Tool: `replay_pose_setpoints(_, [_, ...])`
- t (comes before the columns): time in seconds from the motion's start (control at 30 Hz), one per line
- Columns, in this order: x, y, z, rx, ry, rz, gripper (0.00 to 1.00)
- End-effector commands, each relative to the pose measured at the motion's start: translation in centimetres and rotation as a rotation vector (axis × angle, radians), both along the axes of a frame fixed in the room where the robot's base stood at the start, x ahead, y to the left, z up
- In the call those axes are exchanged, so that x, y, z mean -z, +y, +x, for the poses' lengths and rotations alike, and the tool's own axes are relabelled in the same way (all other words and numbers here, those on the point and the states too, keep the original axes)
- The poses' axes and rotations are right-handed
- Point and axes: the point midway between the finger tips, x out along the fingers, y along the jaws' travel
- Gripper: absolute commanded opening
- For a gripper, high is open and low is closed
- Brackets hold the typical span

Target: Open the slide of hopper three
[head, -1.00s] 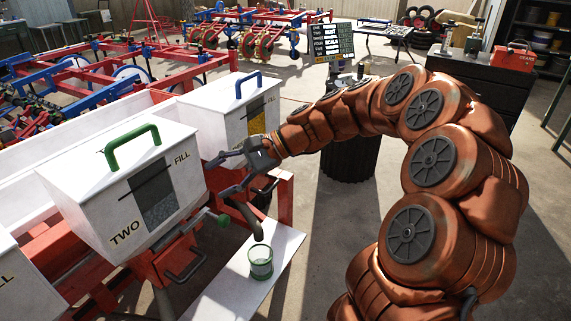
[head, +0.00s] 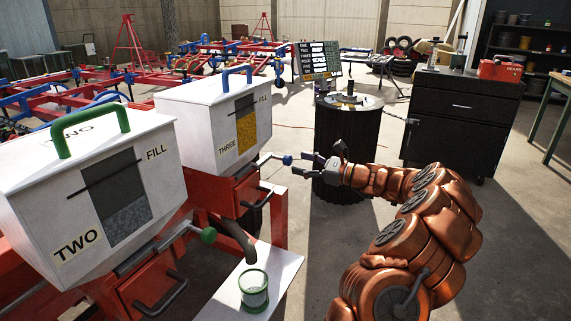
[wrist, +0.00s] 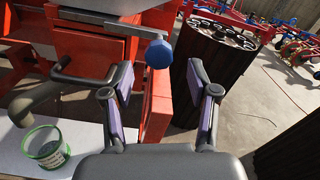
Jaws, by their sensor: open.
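Hopper three (head: 200,125) is a white box with a blue lid handle, a THREE label and yellow grain in its window. A metal rod with a blue knob (head: 287,159) sticks out below its right side. The knob also shows in the wrist view (wrist: 159,54), ahead of and between my two fingertips. My gripper (head: 302,164) is open and empty, just right of the knob in the head view. In the wrist view my gripper (wrist: 163,76) has a finger on either side, with nothing between the pads. I cannot tell exactly how far the knob is from the tips.
Hopper two (head: 150,145), with a green knob (head: 208,235), stands nearer at left. A green-rimmed cup (head: 254,290) sits on a white board (head: 284,262) below a dark spout (head: 240,240). A dark ribbed drum (head: 345,140) stands behind my gripper.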

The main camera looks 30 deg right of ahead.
Motion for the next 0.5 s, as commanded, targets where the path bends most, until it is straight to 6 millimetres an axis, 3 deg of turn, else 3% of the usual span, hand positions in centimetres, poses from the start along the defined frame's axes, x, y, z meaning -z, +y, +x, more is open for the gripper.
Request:
replay_pose_setpoints(0.3, [0.2,2.4,3.8,-0.003,0.0,-0.002,0.59])
replay_pose_setpoints(0.5, [0.1,2.9,4.9,0.0,-0.001,-0.002,0.59])
